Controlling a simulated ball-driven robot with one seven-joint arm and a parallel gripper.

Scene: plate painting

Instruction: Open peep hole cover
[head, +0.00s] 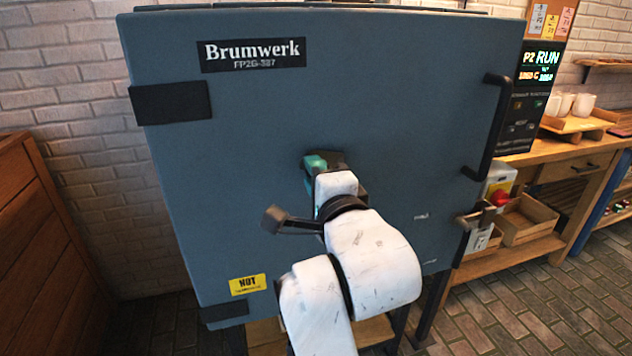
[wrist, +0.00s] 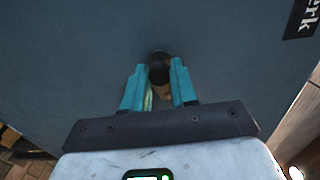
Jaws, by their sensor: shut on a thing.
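The kiln door (head: 420,110) is a large blue-grey panel that stands shut in front of me. The peep hole cover (head: 339,157) is a small dark piece near the middle of the door, mostly hidden behind my gripper (head: 318,166) in the head view. In the wrist view my gripper (wrist: 159,76) has its teal fingers on either side of a dark round knob (wrist: 158,66) of the cover and is shut on it. A small tan part shows just below the knob between the fingers. Whether the hole behind is uncovered cannot be seen.
A black door handle (head: 492,128) and a latch (head: 477,215) are at the door's right edge. A control panel (head: 535,85) reads RUN. A yellow HOT label (head: 248,285) is at lower left. A wooden cabinet (head: 35,250) stands left and a workbench (head: 560,160) right.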

